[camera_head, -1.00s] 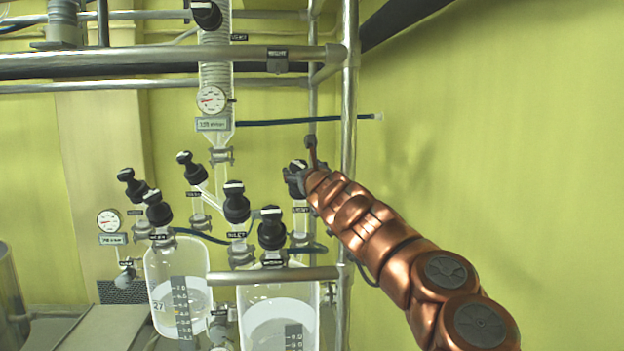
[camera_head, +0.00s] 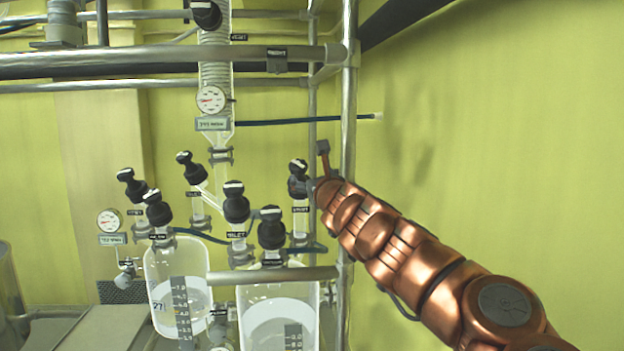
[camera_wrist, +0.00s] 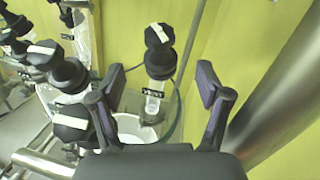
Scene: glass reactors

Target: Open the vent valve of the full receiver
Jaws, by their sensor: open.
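The vent valve (camera_head: 298,169) is a black knob with a white bar on a glass neck of the right-hand receiver (camera_head: 302,293). In the wrist view, this vent valve (camera_wrist: 158,38) stands beyond and between my spread fingers, with a "VENT" label below it. Its white bar lies slanted, at a different angle from the bars of the neighbouring knobs. My gripper (camera_wrist: 161,82) is open, holds nothing and appears clear of the knob. In the head view, my gripper (camera_head: 308,187) is just right of the valve. The receiver contains pale liquid; its lower part is cut off.
Another receiver (camera_head: 155,268) with pale liquid stands to the left. Several similar black knobs crowd left of the vent valve, including the inlet knob (camera_head: 236,204). A vertical metal post (camera_head: 349,100) rises close by my gripper. Free room lies right of the post.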

